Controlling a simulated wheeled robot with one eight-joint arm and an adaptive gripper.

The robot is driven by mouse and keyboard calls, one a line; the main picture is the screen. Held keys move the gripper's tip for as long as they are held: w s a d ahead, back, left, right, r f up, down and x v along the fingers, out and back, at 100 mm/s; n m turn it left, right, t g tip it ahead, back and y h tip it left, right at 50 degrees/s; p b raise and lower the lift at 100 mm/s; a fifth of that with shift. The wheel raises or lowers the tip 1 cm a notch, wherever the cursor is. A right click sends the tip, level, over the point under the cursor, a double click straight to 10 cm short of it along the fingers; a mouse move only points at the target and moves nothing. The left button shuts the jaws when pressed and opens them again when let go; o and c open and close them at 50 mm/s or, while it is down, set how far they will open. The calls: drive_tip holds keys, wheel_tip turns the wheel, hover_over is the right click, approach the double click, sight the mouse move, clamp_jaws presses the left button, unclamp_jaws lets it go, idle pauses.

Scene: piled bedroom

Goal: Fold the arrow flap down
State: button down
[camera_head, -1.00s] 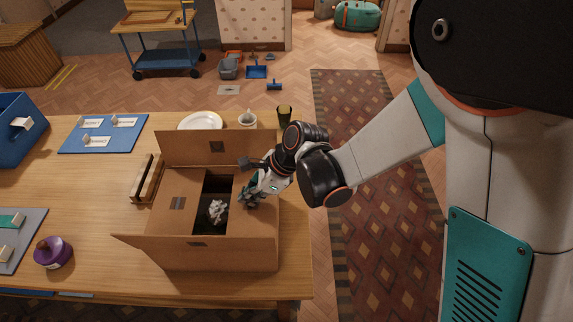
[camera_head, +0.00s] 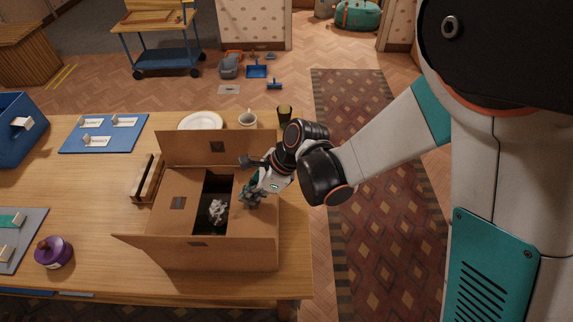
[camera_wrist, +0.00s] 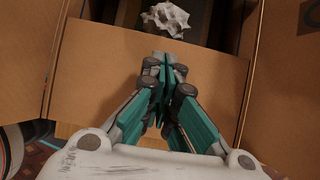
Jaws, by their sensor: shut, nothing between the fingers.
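An open cardboard box (camera_head: 225,254) stands on the table. Its back flap (camera_head: 185,150) stands up with a dark printed mark. Its left flap (camera_head: 160,215) lies inward with another dark mark. Its front flap (camera_head: 150,242) sticks up and outward. The marks are too small to read as an arrow. The right flap (camera_head: 262,222) lies inward under my gripper (camera_head: 246,200), and shows in the wrist view (camera_wrist: 90,80). My gripper (camera_wrist: 162,65) is shut and empty, fingertips at or just above this flap's inner edge; contact is unclear. A white crumpled object (camera_wrist: 168,18) sits in the box's dark opening.
A wooden rack (camera_head: 147,180) stands close left of the box. A plate (camera_head: 200,120), a mug (camera_head: 247,119) and a dark cup (camera_head: 284,113) are behind it.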

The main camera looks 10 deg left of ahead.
wheel_tip(320, 180, up, 8)
drive_tip(key=p, duration=0.4)
drive_tip(key=shift+f, duration=0.2)
idle(0.4)
